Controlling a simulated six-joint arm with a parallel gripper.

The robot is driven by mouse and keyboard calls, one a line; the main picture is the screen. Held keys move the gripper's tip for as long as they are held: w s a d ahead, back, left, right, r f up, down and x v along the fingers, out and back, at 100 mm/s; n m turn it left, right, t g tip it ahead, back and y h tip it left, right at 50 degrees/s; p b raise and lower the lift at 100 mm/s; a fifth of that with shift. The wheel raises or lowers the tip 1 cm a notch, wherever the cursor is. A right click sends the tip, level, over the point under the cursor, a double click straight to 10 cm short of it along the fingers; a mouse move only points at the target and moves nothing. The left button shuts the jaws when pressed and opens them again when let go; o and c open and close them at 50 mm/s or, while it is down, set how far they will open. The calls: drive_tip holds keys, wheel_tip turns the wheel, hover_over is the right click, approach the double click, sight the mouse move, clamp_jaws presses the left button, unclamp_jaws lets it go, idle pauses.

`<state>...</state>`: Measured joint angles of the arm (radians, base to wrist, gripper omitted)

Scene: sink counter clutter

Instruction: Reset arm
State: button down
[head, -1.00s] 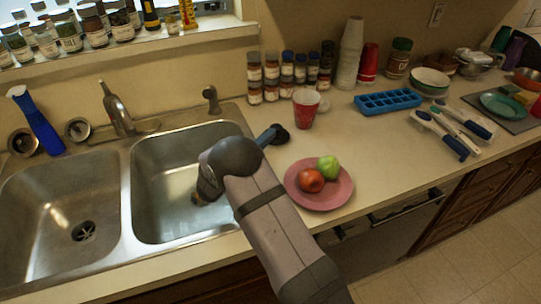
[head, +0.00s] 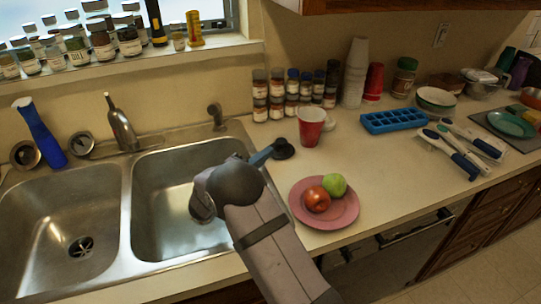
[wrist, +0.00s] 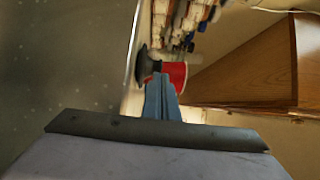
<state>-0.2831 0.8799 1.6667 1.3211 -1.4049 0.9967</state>
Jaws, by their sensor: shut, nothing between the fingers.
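My gripper (head: 263,154) has blue fingers, shut and empty. In the head view it points up and right from above the right sink basin (head: 175,195) towards the counter, its tips just left of a black stopper-like disc (head: 284,150). In the wrist view the closed fingers (wrist: 160,92) point at the black disc (wrist: 148,63) and the red cup (wrist: 176,74). In the head view that red cup (head: 311,128) stands upright on the counter behind the disc. My forearm covers part of the sink's right rim.
A pink plate (head: 343,214) with a red apple (head: 316,199) and a green apple (head: 334,185) lies right of my arm. Spice jars (head: 292,90), stacked cups (head: 355,72) and a blue ice tray (head: 393,121) stand behind. A faucet (head: 121,127) rises behind the sink.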

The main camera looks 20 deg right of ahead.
drive_tip(key=shift+b+v, duration=0.45)
drive_tip(key=shift+v, duration=1.5)
drive_tip(key=w+a+r+n+t+y+p, duration=0.3)
drive_tip(key=w+a+r+n+y+p, duration=0.15)
drive_tip(key=r+n+y+p, duration=0.35)
drive_tip(key=s+a+r+n+g+y+p, duration=0.2)
drive_tip(key=s+a+n+y+p, duration=0.25)
drive_tip(key=n, duration=0.35)
drive_tip(key=s+d+r+n+g+y+p, duration=0.15)
drive_tip(key=s+n+g+p, duration=0.45)
drive_tip(key=s, duration=1)
drive_tip(key=s+d+r+n+g+y+p, duration=0.1)
drive_tip(key=s+d+r+n+g+p, duration=0.35)
drive_tip(key=s, duration=1.15)
wheel_tip(320, 180, down, 7)
drive_tip(key=a+n+b, duration=0.2)
drive_tip(key=n+b, duration=0.1)
drive_tip(key=shift+s+r, duration=0.25)
drive_tip(key=shift+s, duration=0.2)
